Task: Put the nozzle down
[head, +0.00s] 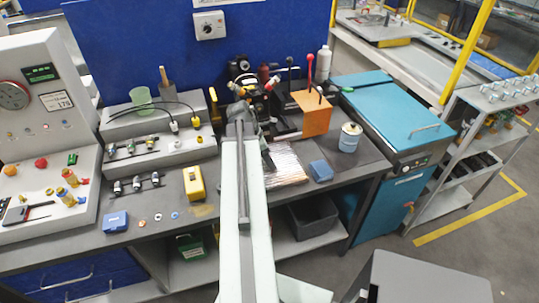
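My arm reaches up from the bottom middle to the back of the grey workbench (333,171). My gripper (262,88) is at its far end, small and dark, among black equipment close to the blue wall panel. I cannot make out its fingertips or whether they are open or shut. Small yellow and red parts show beside it, but I cannot tell whether one of them is the nozzle or whether it is held. My arm hides part of the bench below it.
An orange block (311,115) and a white-and-blue can (350,138) stand right of my arm, with a silvery mat (287,163) and a blue box (321,170) nearer. A yellow device (194,184) stands left. A teal cabinet (385,105) adjoins the bench at right.

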